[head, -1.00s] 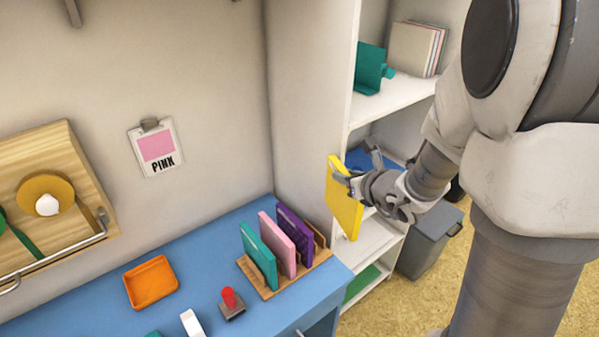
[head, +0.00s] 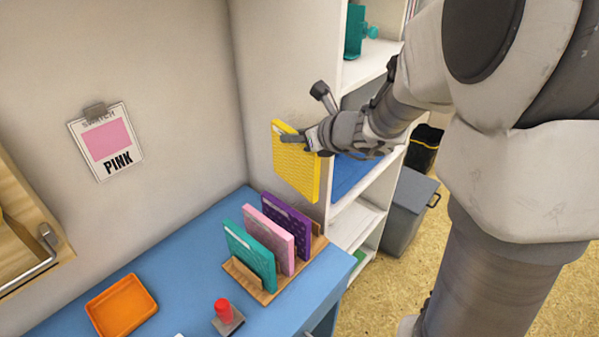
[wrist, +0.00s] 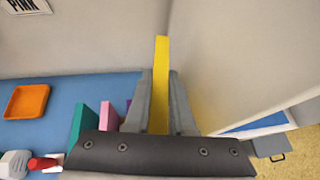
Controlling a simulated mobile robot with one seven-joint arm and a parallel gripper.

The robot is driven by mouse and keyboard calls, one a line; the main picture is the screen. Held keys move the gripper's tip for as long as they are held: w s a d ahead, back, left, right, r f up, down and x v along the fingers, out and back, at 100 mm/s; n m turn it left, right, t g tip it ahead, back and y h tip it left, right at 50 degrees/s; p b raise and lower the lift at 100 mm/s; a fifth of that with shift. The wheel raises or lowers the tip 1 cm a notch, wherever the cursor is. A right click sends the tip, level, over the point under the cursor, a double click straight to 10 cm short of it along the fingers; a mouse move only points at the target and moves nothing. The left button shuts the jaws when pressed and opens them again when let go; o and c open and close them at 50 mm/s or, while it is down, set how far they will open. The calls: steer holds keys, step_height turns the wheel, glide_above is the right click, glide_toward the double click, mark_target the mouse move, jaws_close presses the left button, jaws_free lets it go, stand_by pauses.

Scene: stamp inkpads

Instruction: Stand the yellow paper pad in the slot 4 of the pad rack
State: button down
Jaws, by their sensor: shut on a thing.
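The yellow paper pad (head: 297,168) is held upright in my gripper (head: 300,143), above and behind the right end of the pad rack. In the wrist view the pad (wrist: 161,85) stands edge-on between the two fingers (wrist: 160,105). The wooden pad rack (head: 315,247) is on the blue desk and holds a teal pad (head: 249,255), a pink pad (head: 270,233) and a purple pad (head: 288,219) side by side. The space right of the purple pad, by the rack's right-end divider, looks empty. Slot numbers cannot be read.
An orange tray (head: 122,306) and a red-handled stamp (head: 224,312) are on the blue desk (head: 190,262) left of the rack. A white shelf unit (head: 372,200) stands right of the desk, with a grey bin (head: 408,212) beside it. A wall is close behind the rack.

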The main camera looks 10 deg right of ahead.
mark_target(298, 152)
step_height(298, 152, down, 3)
steer(key=n+y+b, duration=0.1)
steer(key=b, duration=0.4)
steer(key=shift+d, duration=0.15)
steer(key=f+b, duration=0.1)
steer(key=b, duration=0.2)
steer(key=shift+s+d+f+g, duration=0.1)
steer(key=shift+d+f+g, duration=0.1)
steer(key=shift+g, duration=0.1)
steer(key=b, duration=0.1)
steer(key=f+b, duration=0.1)
steer(key=b, duration=0.1)
steer(key=shift+s+d+n+y, duration=0.2)
steer(key=shift+d+n+y, duration=0.1)
steer(key=shift+d+n, duration=0.1)
step_height(298, 152, down, 11)
steer(key=b, duration=1)
steer(key=shift+f, duration=0.1)
steer(key=c, duration=0.7)
jaws_free()
